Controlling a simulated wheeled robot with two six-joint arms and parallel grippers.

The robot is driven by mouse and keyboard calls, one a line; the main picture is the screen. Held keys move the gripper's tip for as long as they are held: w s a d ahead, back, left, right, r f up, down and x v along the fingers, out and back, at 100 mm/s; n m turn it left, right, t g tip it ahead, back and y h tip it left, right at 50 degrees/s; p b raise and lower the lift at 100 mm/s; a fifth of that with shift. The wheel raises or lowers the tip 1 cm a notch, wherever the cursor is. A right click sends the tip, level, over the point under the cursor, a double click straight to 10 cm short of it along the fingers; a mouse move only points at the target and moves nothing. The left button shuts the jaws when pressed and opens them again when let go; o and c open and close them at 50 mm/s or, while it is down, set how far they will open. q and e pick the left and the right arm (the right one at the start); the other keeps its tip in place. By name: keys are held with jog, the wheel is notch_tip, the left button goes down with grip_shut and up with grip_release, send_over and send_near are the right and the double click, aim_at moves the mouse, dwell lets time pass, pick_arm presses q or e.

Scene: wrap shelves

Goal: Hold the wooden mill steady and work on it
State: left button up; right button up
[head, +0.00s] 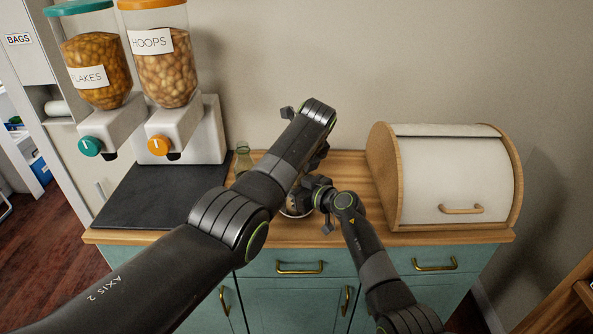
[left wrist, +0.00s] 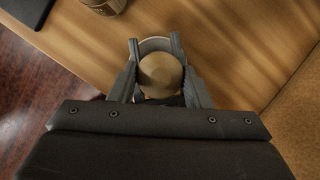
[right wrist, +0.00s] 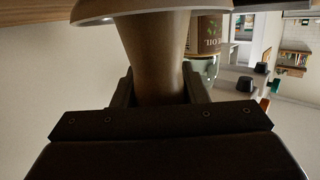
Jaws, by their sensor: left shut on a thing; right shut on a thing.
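The wooden mill (right wrist: 155,50) shows from the side in the right wrist view, a brown waisted body between my right gripper's fingers (right wrist: 160,88). Its round, pale brown top (left wrist: 160,74) is seen from above in the left wrist view, between my left gripper's fingers (left wrist: 155,45). Both grippers are shut on the mill, left at the top and right at the body. A pale round dish (right wrist: 125,16) is at the mill's base in the right wrist view; its rim (head: 296,213) shows in the head view. There my arms hide most of the mill.
An oil bottle (head: 243,160) stands left of the mill, its label (right wrist: 209,32) in the right wrist view. A bread box (head: 455,180) stands at right. Two cereal dispensers (head: 95,60) stand at left behind a dark mat (head: 150,195). Bare wooden counter (head: 375,232) lies in front of the bread box.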

pick_arm(q)
jog(key=shift+n, duration=0.6)
jog(key=o, duration=1)
jog(key=shift+r, duration=0.1)
jog(key=v, duration=1.2)
jog(key=shift+d, duration=0.3)
jog(key=shift+w, duration=0.15)
